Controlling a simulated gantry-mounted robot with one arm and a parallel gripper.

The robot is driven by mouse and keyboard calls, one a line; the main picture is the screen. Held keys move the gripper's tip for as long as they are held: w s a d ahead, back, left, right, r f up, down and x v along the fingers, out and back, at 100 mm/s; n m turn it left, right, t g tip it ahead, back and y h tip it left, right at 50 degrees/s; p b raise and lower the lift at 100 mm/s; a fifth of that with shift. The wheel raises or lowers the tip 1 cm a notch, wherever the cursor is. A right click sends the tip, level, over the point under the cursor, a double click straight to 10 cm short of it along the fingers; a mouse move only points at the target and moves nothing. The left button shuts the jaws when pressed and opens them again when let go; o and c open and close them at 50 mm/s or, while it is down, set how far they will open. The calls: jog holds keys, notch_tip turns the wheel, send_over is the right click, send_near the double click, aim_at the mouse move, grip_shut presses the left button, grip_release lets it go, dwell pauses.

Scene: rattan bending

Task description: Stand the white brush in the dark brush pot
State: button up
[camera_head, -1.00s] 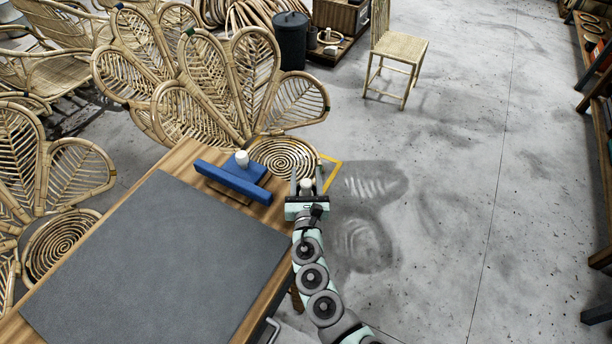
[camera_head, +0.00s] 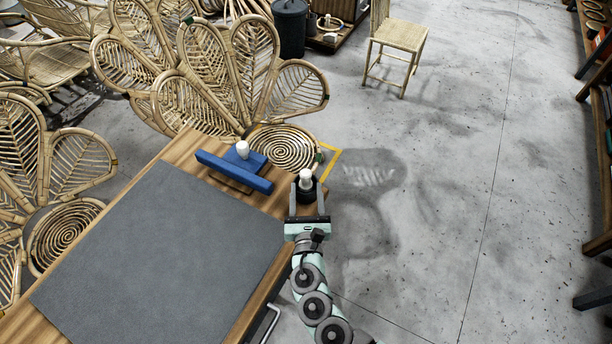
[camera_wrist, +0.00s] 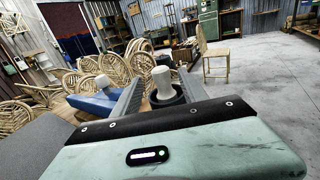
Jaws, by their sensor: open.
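The white brush (camera_head: 306,175) stands upright in the dark brush pot (camera_head: 305,193) at the right corner of the wooden table. In the wrist view, the brush (camera_wrist: 162,82) rises from inside the round dark rim of the pot (camera_wrist: 180,97). The brush's lower end is hidden in the pot. My gripper (camera_head: 307,194) is open, its fingers spread to either side of the pot. The brush looks clear of both fingers; whether the fingers touch the pot cannot be told.
A blue stand (camera_head: 232,172) with a white knob-like piece (camera_head: 242,148) is left of the pot. A dark grey mat (camera_head: 160,255) covers much of the table (camera_head: 180,150). Rattan chairs (camera_head: 240,90) stand behind the table. Open floor lies to the right.

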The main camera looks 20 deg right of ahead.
jog(key=shift+v, duration=1.5)
